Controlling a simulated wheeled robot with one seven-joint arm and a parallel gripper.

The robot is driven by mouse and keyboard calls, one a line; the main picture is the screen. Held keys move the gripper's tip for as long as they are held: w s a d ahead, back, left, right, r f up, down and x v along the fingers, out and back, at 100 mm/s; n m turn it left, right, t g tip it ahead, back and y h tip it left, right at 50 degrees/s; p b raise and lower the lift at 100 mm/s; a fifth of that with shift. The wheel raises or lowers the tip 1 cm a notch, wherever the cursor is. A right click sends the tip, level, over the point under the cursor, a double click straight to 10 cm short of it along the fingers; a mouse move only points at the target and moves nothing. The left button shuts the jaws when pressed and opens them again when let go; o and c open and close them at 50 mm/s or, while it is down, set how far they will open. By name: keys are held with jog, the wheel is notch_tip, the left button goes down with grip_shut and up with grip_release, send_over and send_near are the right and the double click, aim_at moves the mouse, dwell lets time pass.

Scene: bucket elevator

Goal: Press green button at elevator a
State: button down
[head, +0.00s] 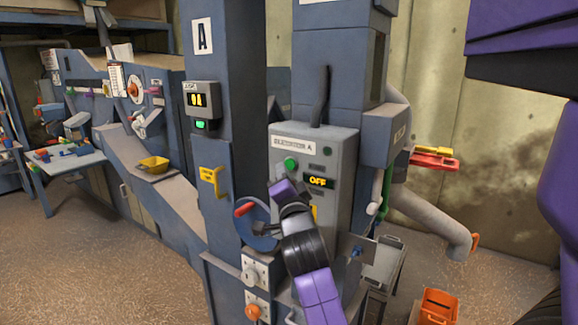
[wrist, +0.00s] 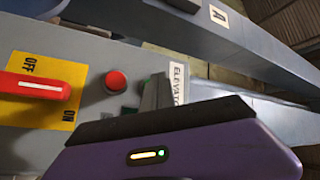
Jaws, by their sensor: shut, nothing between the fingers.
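The green button (head: 291,163) sits under the "ELEVATOR A" label on the grey control box (head: 340,210), at its upper left in the head view. My purple and black gripper (head: 277,184) is shut and empty, in front of the box just below the button. In the wrist view the closed fingers (wrist: 157,92) stand by the label (wrist: 179,84). They hide most of the green button; only slivers of green show beside them. I cannot tell whether the fingers touch it. The display (head: 319,181) on the box reads OFF.
In the wrist view a red button (wrist: 116,82) and a red switch lever (wrist: 35,88) on a yellow ON/OFF plate share the panel. A blue wheel (head: 257,222) lies left of the box. A column (head: 212,110) marked A stands farther left. Open floor (head: 120,270) lies front left.

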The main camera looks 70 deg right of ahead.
jog(key=shift+d, duration=0.1)
dwell(0.3)
jog(key=shift+d, duration=0.35)
jog(key=shift+s+d, duration=0.2)
jog(key=shift+d, duration=0.3)
dwell(0.9)
jog(key=shift+a, duration=0.1)
jog(key=shift+w+a+b, duration=0.2)
jog(key=shift+a+b, duration=0.3)
jog(key=shift+a, duration=0.3)
jog(key=a+b, duration=0.1)
jog(key=a, duration=0.1)
jog(key=w+a+b, duration=0.1)
jog(key=a, duration=0.2)
jog(key=shift+w, duration=0.1)
